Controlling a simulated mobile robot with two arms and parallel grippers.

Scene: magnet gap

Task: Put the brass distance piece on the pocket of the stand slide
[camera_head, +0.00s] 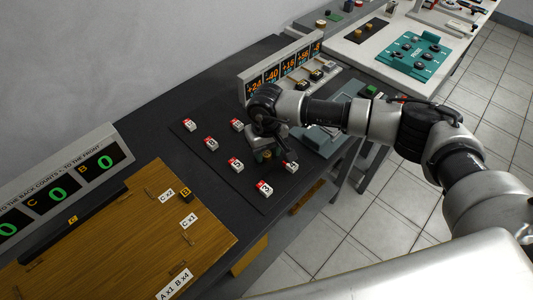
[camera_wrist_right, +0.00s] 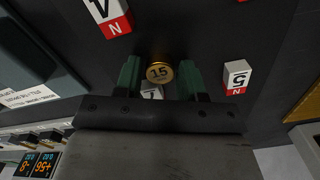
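The brass distance piece (camera_wrist_right: 160,72) is a round disc marked 15, seen in the right wrist view between the two green fingers of my right gripper (camera_wrist_right: 158,76). A narrow gap shows at each side of the disc, so the fingers look open around it. In the head view my right gripper (camera_head: 266,156) is low over the dark mat, and its wrist partly hides that spot. The grey-teal stand (camera_head: 322,138) is just right of the gripper, partly behind my right arm; its slide pocket cannot be made out. My left gripper is not in view.
Several red-and-white numbered magnet blocks (camera_head: 236,164) stand on the dark mat (camera_head: 215,178) around the gripper, one (camera_head: 291,166) close to its right. A display panel (camera_head: 280,72) stands behind. A wooden board (camera_head: 120,235) with labels lies at front left.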

